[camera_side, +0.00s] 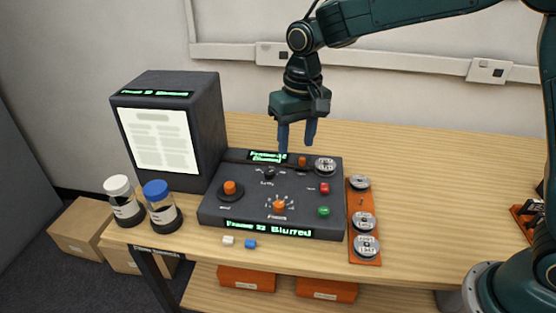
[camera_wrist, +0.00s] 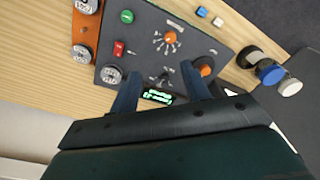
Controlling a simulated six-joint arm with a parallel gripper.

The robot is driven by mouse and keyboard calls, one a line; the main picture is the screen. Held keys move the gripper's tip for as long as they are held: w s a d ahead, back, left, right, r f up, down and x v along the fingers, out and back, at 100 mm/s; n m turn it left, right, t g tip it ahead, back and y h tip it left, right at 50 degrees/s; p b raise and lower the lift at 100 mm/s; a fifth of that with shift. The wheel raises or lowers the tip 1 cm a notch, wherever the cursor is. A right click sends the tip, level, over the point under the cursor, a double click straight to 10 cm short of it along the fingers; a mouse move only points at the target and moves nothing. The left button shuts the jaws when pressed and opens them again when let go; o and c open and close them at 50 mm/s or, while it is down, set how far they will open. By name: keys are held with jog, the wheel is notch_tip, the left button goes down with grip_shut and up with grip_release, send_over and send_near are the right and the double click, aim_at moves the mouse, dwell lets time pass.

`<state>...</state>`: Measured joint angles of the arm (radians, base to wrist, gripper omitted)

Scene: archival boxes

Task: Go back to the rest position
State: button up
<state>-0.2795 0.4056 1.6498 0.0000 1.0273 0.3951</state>
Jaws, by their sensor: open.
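My gripper (camera_side: 297,136) hangs above the back edge of the dark control console (camera_side: 215,209), its two blue fingers pointing down. It is open and empty, with a clear gap between the fingers in the wrist view (camera_wrist: 158,85). The console carries orange knobs, a red button (camera_side: 324,188), a green button (camera_side: 323,211) and a front display (camera_side: 268,229) reading "Frame 32 Blurred". A grey reel (camera_side: 325,166) sits at the console's back right corner. The fingers appear apart from the console.
A dark screen unit (camera_side: 158,140) stands at left. Two jars, white-capped (camera_side: 118,186) and blue-capped (camera_side: 156,190), stand before it. An orange rack (camera_side: 357,197) with reels is right of the console. A white (camera_side: 228,240) and a blue block (camera_side: 250,244) lie in front. Bare wood (camera_side: 440,190) lies right.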

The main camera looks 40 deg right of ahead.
jog(key=s+d+r+t, duration=0.1)
jog(key=s+d+r, duration=0.35)
jog(key=s, duration=0.25)
jog(key=s+d+r+t, duration=0.2)
jog(key=s+d+r, duration=0.25)
jog(key=s, duration=0.25)
jog(key=s+d+f+n+t, duration=0.1)
jog(key=s+d, duration=0.3)
jog(key=s, duration=0.9)
jog(key=shift+s+t, duration=0.35)
jog(key=shift+t, duration=0.15)
jog(key=shift+w, duration=0.1)
